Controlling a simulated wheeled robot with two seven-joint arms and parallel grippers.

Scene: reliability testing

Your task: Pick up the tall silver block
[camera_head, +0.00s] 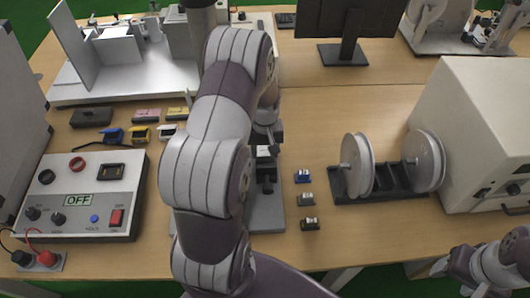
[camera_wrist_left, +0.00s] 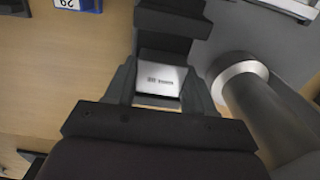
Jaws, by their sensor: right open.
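My left arm comes in from the bottom middle of the head view and reaches over the grey test stand (camera_head: 265,215). My left gripper (camera_wrist_left: 161,80) shows in the left wrist view with its fingers against both sides of a silver block (camera_wrist_left: 160,74) with small dark print on its face. In the head view a small silver-white patch (camera_head: 264,151) shows below the left gripper (camera_head: 264,135), partly hidden by my arm. My right gripper (camera_head: 443,265) is open at the lower right edge, far from the block.
A holder with two white discs (camera_head: 427,160) and a cream box (camera_head: 485,130) stand further right. A control box (camera_head: 85,195) reads OFF at the left. A monitor (camera_head: 345,30) stands behind.

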